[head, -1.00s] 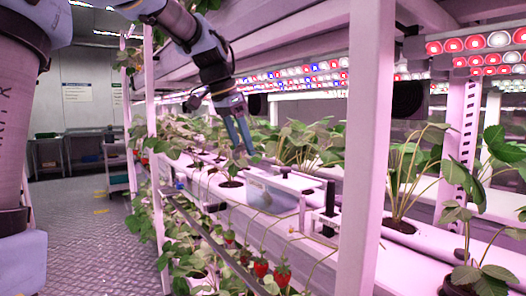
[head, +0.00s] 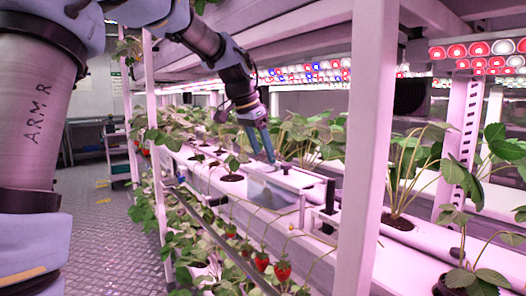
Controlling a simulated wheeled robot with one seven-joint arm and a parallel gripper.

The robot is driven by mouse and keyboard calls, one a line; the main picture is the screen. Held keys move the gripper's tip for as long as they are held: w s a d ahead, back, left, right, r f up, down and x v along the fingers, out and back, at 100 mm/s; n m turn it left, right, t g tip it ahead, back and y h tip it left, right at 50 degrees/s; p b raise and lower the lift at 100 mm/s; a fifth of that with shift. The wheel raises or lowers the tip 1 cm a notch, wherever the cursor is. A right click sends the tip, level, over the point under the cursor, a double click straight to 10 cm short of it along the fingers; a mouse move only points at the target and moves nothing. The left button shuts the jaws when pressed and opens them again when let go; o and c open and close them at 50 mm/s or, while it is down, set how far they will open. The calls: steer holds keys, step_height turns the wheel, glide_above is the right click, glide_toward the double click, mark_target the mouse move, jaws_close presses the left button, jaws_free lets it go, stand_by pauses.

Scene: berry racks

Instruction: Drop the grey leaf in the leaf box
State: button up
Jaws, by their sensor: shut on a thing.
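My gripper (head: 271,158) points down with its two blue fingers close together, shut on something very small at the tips. I take this to be the grey leaf, but it is too small to make out and largely hidden by the fingers. Below the fingertips, a long box with a see-through front wall (head: 280,194) stands on the white growing channel. It appears to be the leaf box. A dull greyish patch shows through its wall. The fingertips are above the box's rear-left part, apart from its front wall.
A white rack post (head: 366,150) stands upright to the right of the box. Strawberry plants (head: 300,138) grow behind and left of it. Red berries (head: 283,271) hang below the channel's front edge. A shelf with lights is overhead. The aisle floor (head: 110,240) at left is clear.

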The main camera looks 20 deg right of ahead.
steer(key=shift+f, duration=0.45)
steer(key=o, duration=1.3)
steer(key=shift+c, duration=0.2)
steer(key=shift+r, duration=0.25)
steer(key=w+v, duration=0.1)
steer(key=v, duration=1.1)
steer(key=w+a+f+n+y, duration=0.15)
steer(key=a+f+n, duration=0.55)
steer(key=a+f, duration=0.8)
steer(key=s+a+f+n+y, duration=0.1)
steer(key=s+a+f+n, duration=0.2)
steer(key=s+a+f, duration=0.3)
steer(key=s+a+f+n+y, duration=0.1)
steer(key=s+a+f+n, duration=0.3)
steer(key=a+f, duration=0.7)
steer(key=s+b, duration=0.1)
steer(key=s, duration=0.1)
steer(key=shift+s+a+n+t, duration=0.2)
steer(key=shift+s+n+t, duration=0.1)
steer(key=shift+s+t, duration=0.1)
